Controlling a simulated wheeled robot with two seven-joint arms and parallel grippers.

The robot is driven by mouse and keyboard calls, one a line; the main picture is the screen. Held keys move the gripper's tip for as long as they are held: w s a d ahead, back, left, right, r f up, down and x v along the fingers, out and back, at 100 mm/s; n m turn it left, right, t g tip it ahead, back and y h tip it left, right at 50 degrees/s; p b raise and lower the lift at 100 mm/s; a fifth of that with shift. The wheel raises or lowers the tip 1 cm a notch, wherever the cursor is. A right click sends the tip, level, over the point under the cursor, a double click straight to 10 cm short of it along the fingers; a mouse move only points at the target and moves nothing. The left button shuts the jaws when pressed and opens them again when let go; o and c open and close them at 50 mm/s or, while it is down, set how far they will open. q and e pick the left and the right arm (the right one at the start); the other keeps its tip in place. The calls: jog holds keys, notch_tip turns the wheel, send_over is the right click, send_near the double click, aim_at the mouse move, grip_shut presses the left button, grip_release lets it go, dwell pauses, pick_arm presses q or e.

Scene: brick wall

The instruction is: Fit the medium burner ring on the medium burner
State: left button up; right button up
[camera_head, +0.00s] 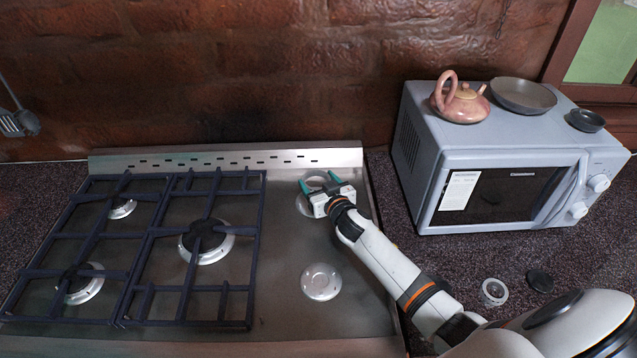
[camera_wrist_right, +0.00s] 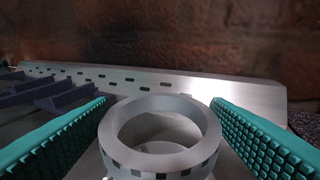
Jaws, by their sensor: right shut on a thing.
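My right gripper (camera_head: 319,182) is over the rear right burner (camera_head: 303,208) of the cooktop, its green fingers shut on a pale metal ring (camera_wrist_right: 160,102). In the right wrist view the ring lies level between the two fingers, with small dark slots around its wall. A pale burner surface shows below it. The gripper hides much of this burner in the head view, and I cannot tell whether the ring touches it. The front right burner (camera_head: 321,281) is a bare pale disc. My left gripper is not in view.
Dark grates (camera_head: 152,232) cover the left and middle burners. A microwave (camera_head: 500,170) with a pink teapot (camera_head: 460,106) and two dark dishes stands at the right. A smaller ring (camera_head: 483,293) and a black cap (camera_head: 540,281) lie on the counter beside my right arm.

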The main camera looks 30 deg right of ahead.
jog(key=shift+f+b, duration=2.35)
jog(key=shift+f, duration=0.35)
jog(key=shift+f+b, duration=0.4)
jog(key=shift+f, duration=0.15)
